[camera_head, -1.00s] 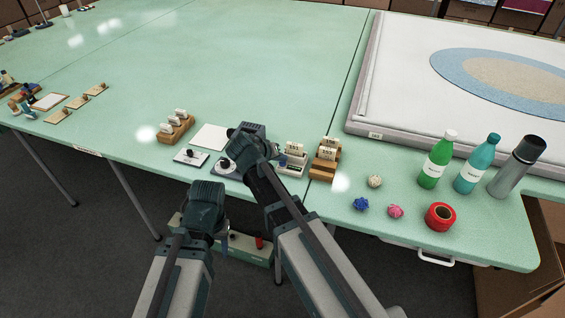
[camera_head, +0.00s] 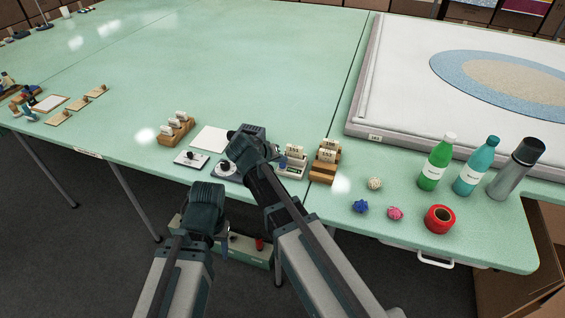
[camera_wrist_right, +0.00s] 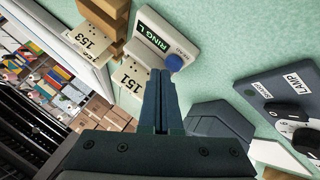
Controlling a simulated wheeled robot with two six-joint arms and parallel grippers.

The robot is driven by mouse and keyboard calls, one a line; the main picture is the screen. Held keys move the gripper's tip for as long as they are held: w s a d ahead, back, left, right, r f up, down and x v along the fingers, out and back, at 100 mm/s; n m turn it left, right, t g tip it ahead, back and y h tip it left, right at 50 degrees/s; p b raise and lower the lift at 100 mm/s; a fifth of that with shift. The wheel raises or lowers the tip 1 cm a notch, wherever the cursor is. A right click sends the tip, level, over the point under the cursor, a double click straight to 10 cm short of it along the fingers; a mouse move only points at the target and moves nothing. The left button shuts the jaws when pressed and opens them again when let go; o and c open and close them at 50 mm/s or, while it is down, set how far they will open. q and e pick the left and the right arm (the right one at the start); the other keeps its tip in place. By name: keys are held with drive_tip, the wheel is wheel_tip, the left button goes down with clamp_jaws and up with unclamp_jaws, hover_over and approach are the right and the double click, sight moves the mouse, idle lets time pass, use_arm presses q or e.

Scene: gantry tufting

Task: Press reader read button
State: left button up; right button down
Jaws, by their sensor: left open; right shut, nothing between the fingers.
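The reader (camera_head: 292,164) is a small pale box near the table's front edge, with a tag marked 151 in it. In the right wrist view the reader (camera_wrist_right: 163,28) shows a dark green display reading "RING L" and a round blue button (camera_wrist_right: 173,62). My right gripper (camera_wrist_right: 160,73) is shut and empty. Its fingertips appear just short of the blue button in that view; whether they touch it I cannot tell. In the head view my right gripper (camera_head: 250,142) is left of the reader. My left gripper (camera_head: 207,200) is open, in front of the table edge.
A dark lamp unit (camera_wrist_right: 283,98) with knobs sits beside the reader. Wooden tag racks (camera_head: 325,166) (camera_head: 175,129) stand to the reader's right and further left.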

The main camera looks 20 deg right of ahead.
drive_tip(key=shift+r, duration=0.4)
wheel_tip(320, 180, up, 5)
drive_tip(key=p, duration=0.5)
idle(0.8)
drive_tip(key=s+a+f+n+g+y, duration=0.1)
drive_tip(key=s+a+g+y, duration=0.1)
drive_tip(key=s+a, duration=0.2)
drive_tip(key=s+a+f+n+g+y+p, duration=0.1)
drive_tip(key=s+a, duration=0.3)
drive_tip(key=s, duration=0.7)
drive_tip(key=s+a+f+n+g+y+p, duration=0.1)
drive_tip(key=s+a+f+n+g+y, duration=0.1)
drive_tip(key=s, duration=0.6)
drive_tip(key=shift+a+f+n+g+y, duration=0.35)
drive_tip(key=shift+a+n+y, duration=0.25)
drive_tip(key=shift+a, duration=0.65)
